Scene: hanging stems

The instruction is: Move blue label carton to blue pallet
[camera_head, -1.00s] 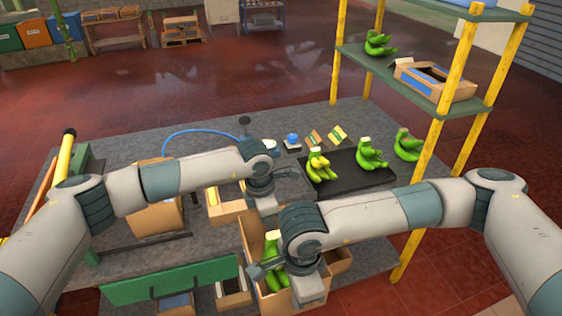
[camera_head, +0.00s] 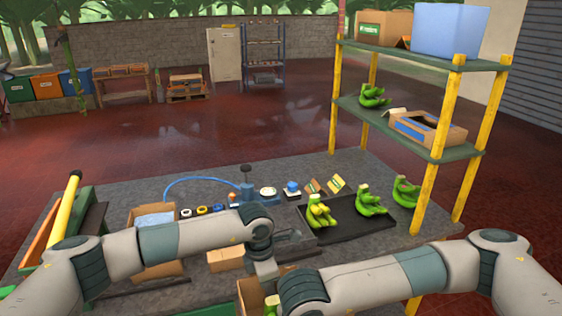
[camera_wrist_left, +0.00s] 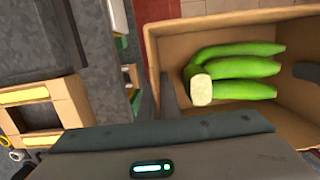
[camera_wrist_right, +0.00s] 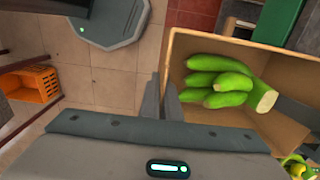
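An open brown carton (camera_head: 248,297) with green bananas (camera_wrist_left: 238,68) in it stands at the near edge of the worktable, cut off by the bottom of the head view. No blue label shows on its visible faces. My left gripper (camera_head: 266,272) is at its left wall; in the left wrist view its fingers (camera_wrist_left: 160,100) lie either side of that wall, close together. My right gripper's fingers (camera_wrist_right: 160,100) straddle a wall of the carton in the right wrist view; the head view hides them behind the arm. I cannot make out a blue pallet.
A black tray (camera_head: 345,228) with bananas lies on the grey worktable (camera_head: 400,240). A yellow-posted shelf (camera_head: 447,150) at right holds a blue bin (camera_head: 450,30) and cartons. An orange crate (camera_wrist_right: 30,84) sits on the floor.

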